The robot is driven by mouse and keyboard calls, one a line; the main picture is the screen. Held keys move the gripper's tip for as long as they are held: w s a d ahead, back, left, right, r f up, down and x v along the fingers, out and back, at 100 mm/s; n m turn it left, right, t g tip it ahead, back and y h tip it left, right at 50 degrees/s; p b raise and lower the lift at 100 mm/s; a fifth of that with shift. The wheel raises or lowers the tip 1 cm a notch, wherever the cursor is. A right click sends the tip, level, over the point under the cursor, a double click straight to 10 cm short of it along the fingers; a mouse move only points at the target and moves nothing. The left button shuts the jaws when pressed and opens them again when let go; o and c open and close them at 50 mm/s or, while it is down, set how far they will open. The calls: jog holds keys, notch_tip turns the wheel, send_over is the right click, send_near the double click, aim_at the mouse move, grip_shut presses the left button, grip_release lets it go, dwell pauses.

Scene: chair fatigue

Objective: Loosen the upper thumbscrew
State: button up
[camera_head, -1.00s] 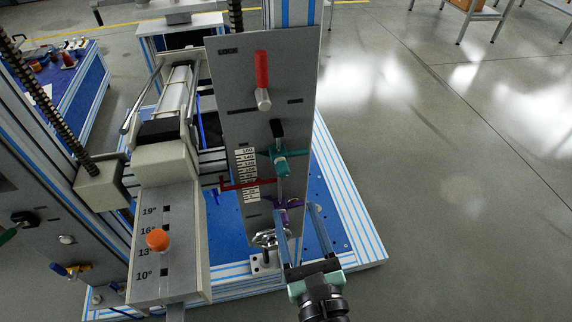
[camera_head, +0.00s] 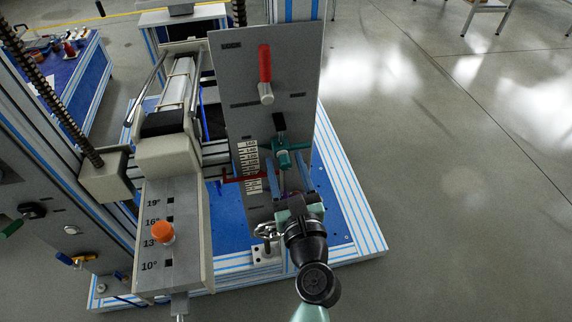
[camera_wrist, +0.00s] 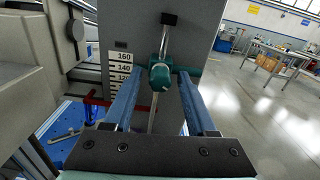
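The upper thumbscrew is a teal knob on a teal cross clamp (camera_head: 283,157), on a vertical rod in front of a grey panel. In the wrist view the teal knob (camera_wrist: 161,77) faces me, centred between the two fingertips. My gripper (camera_head: 287,166) is open, its blue fingers pointing at the panel just below and in front of the clamp. In the wrist view my gripper (camera_wrist: 161,82) has a finger on each side of the knob with gaps. I cannot tell how deep the fingertips reach. A lower purple clamp is mostly hidden behind my gripper.
The grey panel (camera_head: 230,80) carries a red handle (camera_head: 265,65) above. A white scale (camera_wrist: 121,70) and a red pointer (camera_head: 240,178) sit left of the clamp. An angle plate with an orange knob (camera_head: 163,232) stands at left. The floor at right is clear.

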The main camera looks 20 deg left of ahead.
grip_shut()
